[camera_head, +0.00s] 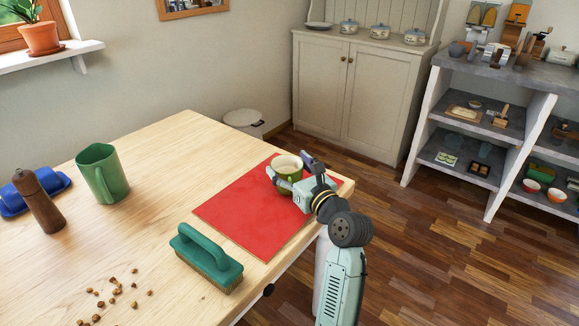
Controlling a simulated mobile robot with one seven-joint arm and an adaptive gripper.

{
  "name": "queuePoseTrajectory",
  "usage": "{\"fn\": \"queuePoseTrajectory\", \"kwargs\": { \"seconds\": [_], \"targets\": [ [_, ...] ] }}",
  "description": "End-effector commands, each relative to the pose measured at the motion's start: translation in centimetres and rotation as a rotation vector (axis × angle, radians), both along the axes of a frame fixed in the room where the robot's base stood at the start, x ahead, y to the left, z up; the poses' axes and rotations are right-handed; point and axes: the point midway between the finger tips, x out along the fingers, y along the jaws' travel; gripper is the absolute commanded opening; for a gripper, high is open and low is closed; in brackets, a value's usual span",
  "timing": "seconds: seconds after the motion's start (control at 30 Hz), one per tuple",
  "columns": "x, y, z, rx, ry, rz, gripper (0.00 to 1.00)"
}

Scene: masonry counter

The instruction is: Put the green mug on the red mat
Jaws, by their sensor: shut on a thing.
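The green mug (291,174), with a cream inside, is upright over the far right part of the red mat (235,215). My gripper (289,176) reaches in from the right and is shut on the mug, with one finger on either side. The gripper hides part of the mug's side and some of the mat. I cannot tell whether the mug's base touches the mat. The mat lies flat near the right edge of the wooden table (150,235).
A tall green jug (103,176), a pepper mill (40,202) and a blue butter dish (58,182) stand on the left. A green-backed brush (208,259) lies just in front of the mat. Several brown crumbs (114,290) lie near the front. The table's middle is clear.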

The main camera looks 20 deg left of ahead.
Motion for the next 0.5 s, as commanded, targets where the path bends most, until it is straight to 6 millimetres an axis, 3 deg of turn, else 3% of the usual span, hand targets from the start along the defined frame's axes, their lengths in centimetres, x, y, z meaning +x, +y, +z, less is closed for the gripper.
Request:
{"fn": "queuePoseTrajectory", "kwargs": {
  "seconds": [0.3, 0.33, 0.5],
  "targets": [
    [-0.02, -0.01, -0.13, 0.001, -0.002, 0.0, 0.37],
    [-0.02, -0.01, -0.21, 0.0, -0.001, 0.0, 0.73],
    [-0.02, -0.01, -0.18, 0.0, -0.001, 0.0, 0.84]
  ]
}}
